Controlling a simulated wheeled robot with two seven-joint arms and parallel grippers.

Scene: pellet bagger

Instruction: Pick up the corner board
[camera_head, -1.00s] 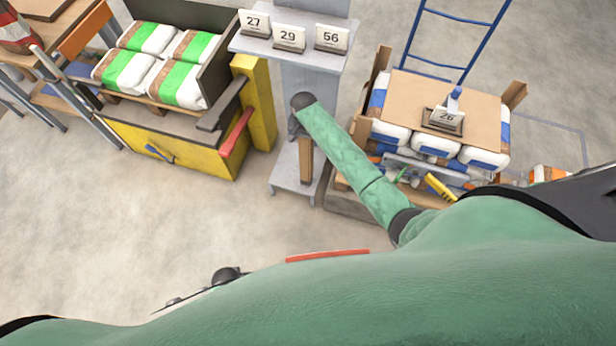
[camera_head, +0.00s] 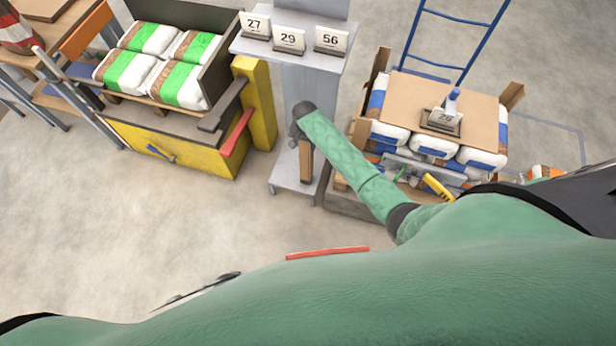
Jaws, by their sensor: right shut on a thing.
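A brown corner board (camera_head: 306,162) stands upright in front of the grey stand, its top at my right gripper (camera_head: 298,130). The right gripper is seen from above at the end of the green-sleeved arm and is shut on the board's upper end; the wrist hides most of its fingers. I cannot tell whether the board's lower end touches the stand's base. More brown corner boards stand at the corners of the loaded pallet, one at the back left (camera_head: 379,66) and one at the right (camera_head: 513,95). My left gripper is not in view.
The grey stand (camera_head: 325,52) carries number cards 27, 29 and 56. A yellow machine (camera_head: 215,160) with green-white bags is at left. The pallet load has a cardboard sheet (camera_head: 425,90) and card 26. A blue hand truck (camera_head: 480,50) stands behind. Floor at lower left is clear.

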